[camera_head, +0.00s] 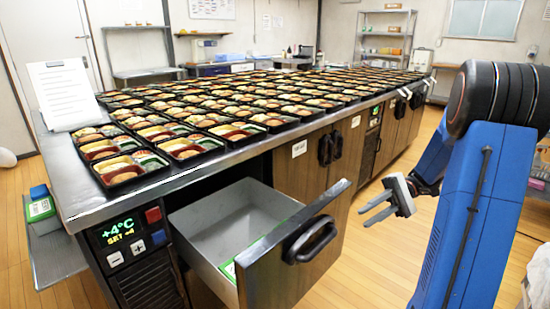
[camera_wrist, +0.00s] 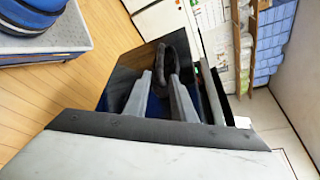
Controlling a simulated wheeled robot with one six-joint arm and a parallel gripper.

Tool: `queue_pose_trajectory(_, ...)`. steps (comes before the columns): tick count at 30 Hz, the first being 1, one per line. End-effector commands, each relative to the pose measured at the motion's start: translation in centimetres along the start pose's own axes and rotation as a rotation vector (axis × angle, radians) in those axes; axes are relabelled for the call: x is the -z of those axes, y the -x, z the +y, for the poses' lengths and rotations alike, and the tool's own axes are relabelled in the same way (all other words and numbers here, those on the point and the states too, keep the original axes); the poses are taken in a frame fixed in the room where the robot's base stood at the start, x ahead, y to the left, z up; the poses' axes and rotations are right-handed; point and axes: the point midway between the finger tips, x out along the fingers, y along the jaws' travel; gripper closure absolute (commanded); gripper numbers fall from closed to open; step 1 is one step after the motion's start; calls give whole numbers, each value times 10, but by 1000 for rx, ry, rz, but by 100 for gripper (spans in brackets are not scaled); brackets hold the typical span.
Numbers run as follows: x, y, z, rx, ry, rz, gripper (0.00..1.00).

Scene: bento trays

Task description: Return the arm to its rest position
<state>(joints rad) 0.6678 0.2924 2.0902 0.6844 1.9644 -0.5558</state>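My gripper (camera_head: 365,215) hangs in free air to the right of the open drawer, at the lower end of my blue arm. Its two grey fingers point left in the head view, with a gap between them. In the wrist view, the fingers (camera_wrist: 160,82) also stand apart with nothing held between them. The gripper touches neither the drawer nor the counter.
An open drawer (camera_head: 293,270) with a black handle juts out from the counter (camera_head: 68,190). A green-and-white item (camera_head: 228,270) lies in it. Many filled bento trays (camera_head: 128,170) cover the countertop. The wooden floor (camera_head: 362,265) right of the drawer is clear.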

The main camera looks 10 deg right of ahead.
Motion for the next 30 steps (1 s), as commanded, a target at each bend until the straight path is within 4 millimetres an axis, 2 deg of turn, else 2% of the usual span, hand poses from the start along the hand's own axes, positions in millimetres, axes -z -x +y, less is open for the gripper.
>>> queue_pose_trajectory(5, -6, -16, -4, -68, -6, 11, 77)
queue_pose_trajectory(12, -28, -65, -5, -295, -24, 68, 77)
queue_pose_trajectory(18, -47, -98, 2, -488, -18, 140, 77)
queue_pose_trajectory(30, -82, -139, 21, -824, 65, 337, 77)
